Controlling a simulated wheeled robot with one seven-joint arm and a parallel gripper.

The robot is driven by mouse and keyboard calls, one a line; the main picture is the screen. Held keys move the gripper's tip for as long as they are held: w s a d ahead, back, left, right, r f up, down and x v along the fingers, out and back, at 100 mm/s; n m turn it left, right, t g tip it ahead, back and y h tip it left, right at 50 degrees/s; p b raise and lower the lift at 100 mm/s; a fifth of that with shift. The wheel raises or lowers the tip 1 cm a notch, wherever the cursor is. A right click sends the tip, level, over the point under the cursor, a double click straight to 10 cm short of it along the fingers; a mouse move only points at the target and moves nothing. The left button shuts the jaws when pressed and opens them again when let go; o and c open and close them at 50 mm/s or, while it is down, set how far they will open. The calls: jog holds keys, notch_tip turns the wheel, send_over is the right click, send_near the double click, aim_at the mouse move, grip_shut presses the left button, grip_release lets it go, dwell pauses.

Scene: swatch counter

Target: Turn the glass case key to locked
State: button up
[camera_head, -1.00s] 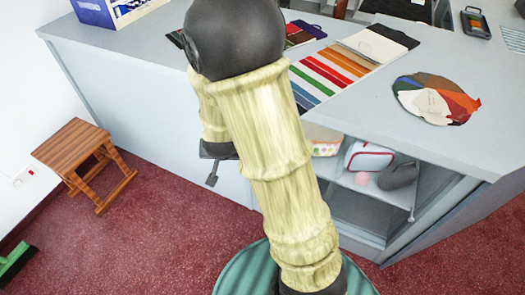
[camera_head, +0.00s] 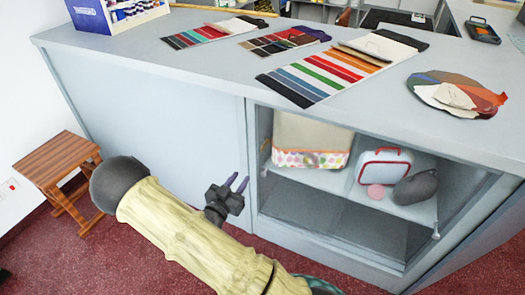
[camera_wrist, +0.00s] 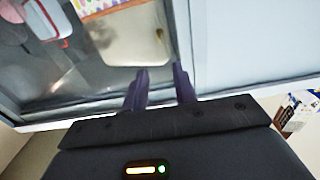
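The glass case (camera_head: 252,165) is the glazed front at the right of the counter, with a shelf of goods behind the pane. I cannot make out the key for sure. A small pale fitting (camera_head: 436,235) sits at the pane's right edge, and another small fitting (camera_head: 264,172) is near its left edge. My gripper (camera_head: 237,183) is in front of the counter, just left of the case's left edge. It is empty, its two dark purple fingers apart. In the wrist view the fingers (camera_wrist: 161,70) point at the pane and its frame, and no key shows between them.
The counter top (camera_head: 200,50) bears colour swatch cards (camera_head: 325,72) and a fanned swatch (camera_head: 455,94). A wooden stool (camera_head: 58,158) stands at the left. The red floor in front is clear.

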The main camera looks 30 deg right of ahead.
aim_at(263, 147)
jog(key=shift+d, duration=0.1)
jog(key=b+x, duration=0.1)
jog(key=x, duration=1.6)
jog(key=shift+w+d, duration=0.1)
jog(key=shift+w, duration=0.1)
grip_shut()
